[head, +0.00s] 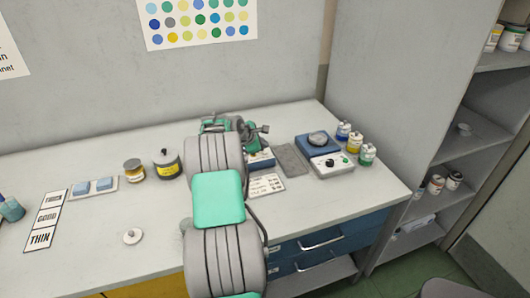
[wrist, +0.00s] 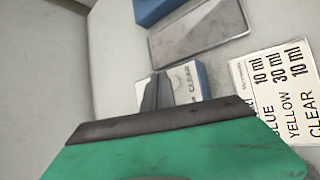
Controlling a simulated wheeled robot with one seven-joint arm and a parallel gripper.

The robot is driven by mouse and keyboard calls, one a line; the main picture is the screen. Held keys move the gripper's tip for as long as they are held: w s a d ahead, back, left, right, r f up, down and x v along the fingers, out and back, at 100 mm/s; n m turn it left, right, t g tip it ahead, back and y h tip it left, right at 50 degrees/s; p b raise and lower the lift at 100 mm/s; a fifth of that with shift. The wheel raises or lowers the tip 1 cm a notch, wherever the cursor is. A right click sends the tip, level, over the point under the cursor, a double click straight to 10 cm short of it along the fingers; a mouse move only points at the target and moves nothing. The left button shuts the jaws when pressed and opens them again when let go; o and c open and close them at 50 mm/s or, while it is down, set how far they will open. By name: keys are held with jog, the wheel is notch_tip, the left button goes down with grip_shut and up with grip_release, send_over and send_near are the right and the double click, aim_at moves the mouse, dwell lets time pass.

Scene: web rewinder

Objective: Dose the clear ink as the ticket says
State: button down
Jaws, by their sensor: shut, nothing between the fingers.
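My gripper (wrist: 156,90) is shut and empty. In the wrist view its dark fingers stand in front of a small blue and white box (wrist: 187,82) whose label reads CLEAR; I cannot tell whether they touch it. The box's top is partly covered by the fingers. The ticket (wrist: 275,90) lies to the right and reads 10 ml, YELLOW 30 ml, CLEAR 10 ml, with the first line's colour name partly cut, apparently BLUE. In the head view the ticket (head: 266,185) lies right of my arm, and the blue box (head: 262,159) shows partly behind it.
A grey mat (head: 294,161) lies beside the box. Right of it stand a blue scale (head: 318,147), a white control box (head: 331,164) and blue, yellow and green-labelled jars (head: 355,143). Left are two cans (head: 168,166), a tray (head: 93,196) and a THICK-GOOD-THIN card (head: 46,218).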

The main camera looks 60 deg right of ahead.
aim_at(264, 153)
jog(key=shift+f, duration=0.1)
jog(key=shift+f, duration=0.3)
jog(key=shift+f, duration=0.45)
dwell(0.8)
jog(key=shift+r+p, duration=0.5)
jog(key=shift+r, duration=0.35)
jog(key=shift+r+p, duration=1.85)
jog(key=shift+r, duration=0.6)
